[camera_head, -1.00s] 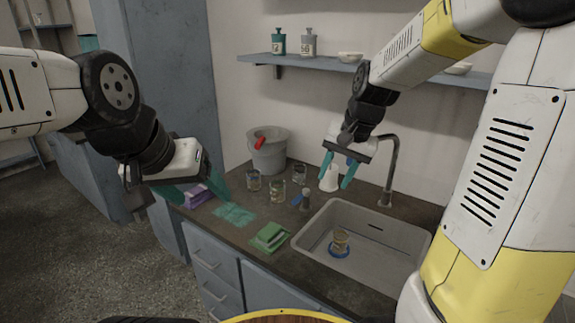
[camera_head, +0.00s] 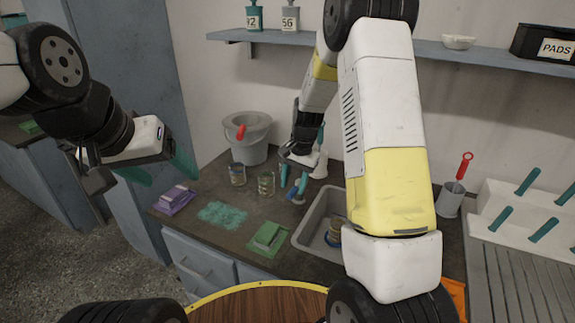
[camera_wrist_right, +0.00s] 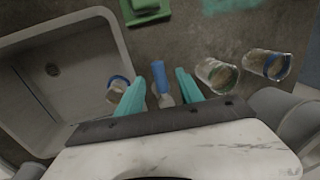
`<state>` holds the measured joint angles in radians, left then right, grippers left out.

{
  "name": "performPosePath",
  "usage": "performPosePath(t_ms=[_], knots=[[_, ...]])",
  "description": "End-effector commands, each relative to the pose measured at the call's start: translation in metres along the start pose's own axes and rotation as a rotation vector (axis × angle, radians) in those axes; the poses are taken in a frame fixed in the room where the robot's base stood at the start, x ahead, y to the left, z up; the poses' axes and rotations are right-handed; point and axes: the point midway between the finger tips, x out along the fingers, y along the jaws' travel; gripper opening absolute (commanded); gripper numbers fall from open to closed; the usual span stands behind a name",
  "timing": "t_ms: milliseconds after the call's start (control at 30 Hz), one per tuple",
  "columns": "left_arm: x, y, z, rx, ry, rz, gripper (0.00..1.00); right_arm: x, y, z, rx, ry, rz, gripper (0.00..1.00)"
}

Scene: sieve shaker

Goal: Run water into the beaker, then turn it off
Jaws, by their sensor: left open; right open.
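The beaker (camera_head: 334,234) stands in the grey sink (camera_head: 308,228), partly hidden by my right arm; it has a blue ring. It also shows in the right wrist view (camera_wrist_right: 115,92), partly behind a finger. A small grey tap control with a blue lever (camera_wrist_right: 159,76) stands on the counter beside the sink. My right gripper (camera_head: 294,178) is open at this control; in the wrist view the lever lies between its teal fingers, with no grip visible. The tap spout is hidden behind my right arm. My left gripper (camera_head: 160,172) is open and empty, left of the counter.
Two glass jars (camera_head: 237,175) (camera_head: 266,184) stand left of the control. A bucket (camera_head: 248,140) and white bottle (camera_head: 320,166) are behind. Green sponges (camera_head: 267,236), a teal patch (camera_head: 222,214) and a purple stack (camera_head: 176,199) lie in front. A pegged rack (camera_head: 510,205) is right.

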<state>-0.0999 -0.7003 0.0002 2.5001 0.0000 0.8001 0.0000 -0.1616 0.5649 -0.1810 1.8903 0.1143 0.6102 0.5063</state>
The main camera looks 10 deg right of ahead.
Motion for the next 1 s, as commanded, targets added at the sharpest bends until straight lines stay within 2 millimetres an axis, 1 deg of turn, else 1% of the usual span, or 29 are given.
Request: performPosePath(t_ms=[33,100,200,533,600,667,700,767,1000], knots=[[0.0,0.0,0.0,0.0,0.0,0.0,0.71,0.007,0.001,0.0,0.0,-0.003,0.002,0.44],[0.0,0.0,0.0,0.0,0.0,0.0,0.71,0.015,0.001,0.0,-0.001,-0.002,0.001,0.44],[0.0,0.0,0.0,0.0,0.0,0.0,0.71,0.022,0.0,0.0,-0.001,-0.001,0.001,0.44],[0.0,0.0,0.0,0.0,0.0,0.0,0.71,0.025,0.0,0.0,-0.002,0.0,0.0,0.44],[0.0,0.0,0.0,0.0,0.0,0.0,0.71,0.025,0.0,0.0,-0.002,0.0,0.0,0.3],[0.0,0.0,0.0,0.0,0.0,0.0,0.71,0.025,0.0,0.0,-0.002,0.0,0.0,0.18],[0.0,0.0,0.0,0.0,0.0,0.0,0.71,0.025,0.0,0.0,-0.002,0.0,0.0,0.1],[0.0,0.0,0.0,0.0,0.0,0.0,0.71,0.024,0.0,0.0,-0.002,0.0,0.0,0.0],[0.0,0.0,0.0,0.0,0.0,0.0,0.71,0.024,0.001,0.0,-0.007,-0.001,0.0,0.0]])
